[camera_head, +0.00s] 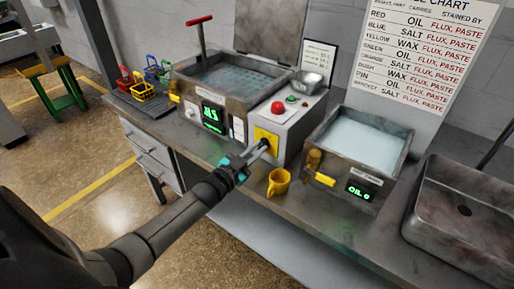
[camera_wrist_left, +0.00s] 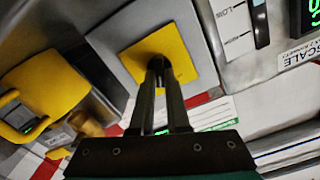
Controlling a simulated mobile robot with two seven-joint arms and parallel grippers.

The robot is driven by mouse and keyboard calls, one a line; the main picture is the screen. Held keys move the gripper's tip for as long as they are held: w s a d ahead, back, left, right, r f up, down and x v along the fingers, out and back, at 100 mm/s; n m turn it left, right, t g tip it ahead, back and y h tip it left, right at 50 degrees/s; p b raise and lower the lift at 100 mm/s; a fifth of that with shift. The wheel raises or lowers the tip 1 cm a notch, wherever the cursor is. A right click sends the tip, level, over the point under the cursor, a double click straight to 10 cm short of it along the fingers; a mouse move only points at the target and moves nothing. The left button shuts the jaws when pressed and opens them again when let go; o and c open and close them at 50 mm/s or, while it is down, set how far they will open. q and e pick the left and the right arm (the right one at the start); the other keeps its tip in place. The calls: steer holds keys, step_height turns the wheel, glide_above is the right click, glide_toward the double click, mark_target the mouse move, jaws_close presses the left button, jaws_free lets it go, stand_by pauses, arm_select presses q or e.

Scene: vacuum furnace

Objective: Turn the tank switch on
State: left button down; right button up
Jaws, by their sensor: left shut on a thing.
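The switch (camera_wrist_left: 160,48) is a dark knob on a yellow square plate. The yellow plate (camera_head: 262,134) is on the front of a grey control box between two tanks. My left gripper (camera_head: 263,146) reaches in from the left at the plate. In the left wrist view my left gripper's fingers (camera_wrist_left: 162,72) are close together with their tips on the dark knob, hiding much of it. The left tank (camera_head: 235,98) has a green lit display and bluish contents. The right tank (camera_head: 357,143) holds pale liquid and has a display reading OIL 0. My right gripper is not in view.
A red button (camera_head: 278,108) and a metal bowl (camera_head: 306,82) are on top of the control box. A metal sink (camera_head: 465,210) is at the right. Coloured baskets (camera_head: 143,88) stand at the left.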

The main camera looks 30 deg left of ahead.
arm_select(q)
steer(key=shift+m, duration=0.6)
steer(key=c, duration=0.9)
jaws_free()
steer(key=shift+s, duration=0.15)
steer(key=s+a+p, duration=0.1)
steer(key=s, duration=1.4)
steer(key=shift+p, duration=0.4)
